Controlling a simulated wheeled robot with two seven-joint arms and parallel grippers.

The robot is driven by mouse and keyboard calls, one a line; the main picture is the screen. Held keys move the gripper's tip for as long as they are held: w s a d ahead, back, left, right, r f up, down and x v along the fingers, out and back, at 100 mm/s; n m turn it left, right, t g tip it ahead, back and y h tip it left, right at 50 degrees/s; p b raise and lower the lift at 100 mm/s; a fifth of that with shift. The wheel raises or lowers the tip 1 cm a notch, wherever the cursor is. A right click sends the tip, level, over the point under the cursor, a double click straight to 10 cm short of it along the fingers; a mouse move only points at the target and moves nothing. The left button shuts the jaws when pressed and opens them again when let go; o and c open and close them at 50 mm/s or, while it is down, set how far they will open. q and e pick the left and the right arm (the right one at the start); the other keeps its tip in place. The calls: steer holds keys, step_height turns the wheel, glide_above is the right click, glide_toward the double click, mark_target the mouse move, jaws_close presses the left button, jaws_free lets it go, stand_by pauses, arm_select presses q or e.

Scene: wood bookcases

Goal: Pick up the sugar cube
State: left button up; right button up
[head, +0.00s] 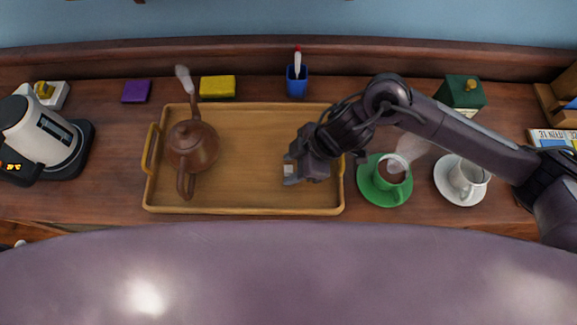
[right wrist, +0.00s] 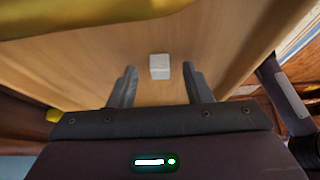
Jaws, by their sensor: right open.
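The sugar cube (right wrist: 159,66) is a small white block lying on the wooden tray. In the right wrist view it sits beyond the fingertips, roughly centred between them and apart from both. In the head view the cube (head: 289,169) shows as a pale patch at the gripper's tip, partly hidden by it. My right gripper (head: 288,171) is over the right part of the tray (head: 245,125), pointing down. Its two fingers (right wrist: 158,82) are spread apart with nothing between them. My left gripper is not in view.
A brown teapot (head: 193,146) stands on the tray's left side. A blue holder (head: 297,82) stands behind, a kettle (head: 38,135) far left. The tray's middle is clear.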

steer(key=shift+a+f, duration=0.1)
jaws_close()
stand_by(0.3)
